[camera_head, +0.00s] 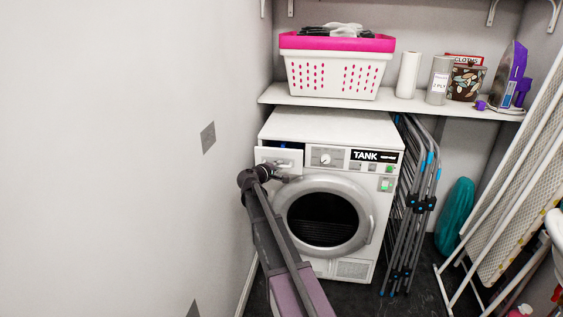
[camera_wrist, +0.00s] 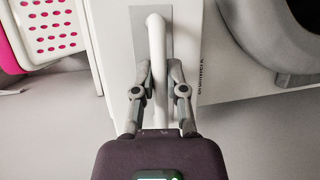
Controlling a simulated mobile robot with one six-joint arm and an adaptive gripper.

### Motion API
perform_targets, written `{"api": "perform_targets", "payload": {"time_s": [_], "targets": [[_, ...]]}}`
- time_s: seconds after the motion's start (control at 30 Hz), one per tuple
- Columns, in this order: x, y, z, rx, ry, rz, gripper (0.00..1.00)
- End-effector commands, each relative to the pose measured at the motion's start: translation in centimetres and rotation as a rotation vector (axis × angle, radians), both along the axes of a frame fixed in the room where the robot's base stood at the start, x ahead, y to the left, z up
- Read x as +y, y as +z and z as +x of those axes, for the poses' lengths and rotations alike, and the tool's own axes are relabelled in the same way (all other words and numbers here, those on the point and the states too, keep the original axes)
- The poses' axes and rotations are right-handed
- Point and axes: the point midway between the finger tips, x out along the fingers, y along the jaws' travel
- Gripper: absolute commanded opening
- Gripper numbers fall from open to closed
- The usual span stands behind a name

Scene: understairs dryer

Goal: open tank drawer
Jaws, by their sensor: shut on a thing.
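The white dryer (camera_head: 287,125) stands against the back wall with its round door shut. Its tank drawer (camera_head: 267,156), at the upper left of the front, stands partly out, with a dark gap and a bit of blue showing behind its front panel. My gripper (camera_head: 284,175) is at the drawer front, partly hidden by my arm. In the wrist view, my gripper (camera_wrist: 159,75) has its two fingers on either side of the white drawer handle (camera_wrist: 156,40), shut on it.
A shelf (camera_head: 290,98) above the dryer holds a white and pink basket (camera_head: 335,72), paper rolls and an iron (camera_head: 512,78). A folded drying rack (camera_head: 412,205) stands close on the right, with an ironing board (camera_head: 520,190) beyond. The bare wall (camera_head: 120,150) is close on the left.

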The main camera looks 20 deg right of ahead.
Motion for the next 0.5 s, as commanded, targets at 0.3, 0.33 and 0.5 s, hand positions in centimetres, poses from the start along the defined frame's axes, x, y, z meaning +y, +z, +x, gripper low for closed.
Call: {"api": "perform_targets", "payload": {"time_s": [0.3, 0.33, 0.5], "targets": [[4.8, 0.0, -7.5, 0.000, 0.002, 0.001, 0.00], [5.2, 0.0, -8.1, 0.000, 0.003, 0.000, 0.00], [7.2, 0.0, -10.9, 0.000, 0.003, 0.001, 0.00]]}}
